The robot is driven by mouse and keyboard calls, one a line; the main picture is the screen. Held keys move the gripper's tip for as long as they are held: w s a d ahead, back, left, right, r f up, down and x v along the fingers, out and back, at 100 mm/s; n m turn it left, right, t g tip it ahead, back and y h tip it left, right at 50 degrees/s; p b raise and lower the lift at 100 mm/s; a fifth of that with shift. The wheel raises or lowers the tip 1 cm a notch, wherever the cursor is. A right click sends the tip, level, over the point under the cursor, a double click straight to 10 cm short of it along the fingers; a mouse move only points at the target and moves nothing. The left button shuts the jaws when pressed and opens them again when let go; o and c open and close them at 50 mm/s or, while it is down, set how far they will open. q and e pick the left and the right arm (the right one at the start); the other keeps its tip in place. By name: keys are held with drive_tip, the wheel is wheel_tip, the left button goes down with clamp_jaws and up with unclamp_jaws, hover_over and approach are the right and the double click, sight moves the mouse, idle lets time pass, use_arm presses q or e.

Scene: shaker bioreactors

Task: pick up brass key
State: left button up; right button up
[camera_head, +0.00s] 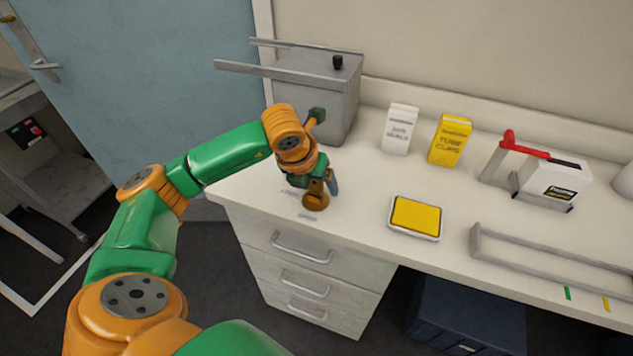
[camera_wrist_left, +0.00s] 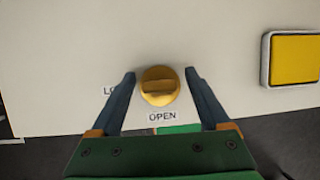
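The brass key (camera_wrist_left: 158,88) shows in the left wrist view as a round golden knob with a raised bar across it, on the white worktop. It also shows in the head view (camera_head: 315,203), partly covered by my gripper. My left gripper (camera_wrist_left: 160,74) is open, with one dark finger on each side of the key and a gap visible on both sides. It points down over the key in the head view (camera_head: 323,193). How far the fingertips are above the worktop is hard to tell. My right gripper is not in view.
Labels lie by the key, one reading "OPEN" (camera_wrist_left: 162,117). A yellow-topped tray (camera_head: 415,216) sits to the right. A grey metal box (camera_head: 315,90) stands behind, with white (camera_head: 399,130) and yellow cartons (camera_head: 449,140) beyond. The worktop's front edge is close.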

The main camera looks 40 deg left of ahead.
use_arm(q)
drive_tip(key=shift+s+r, duration=0.15)
drive_tip(key=shift+s, duration=0.05)
drive_tip(key=c, duration=0.7)
clamp_jaws()
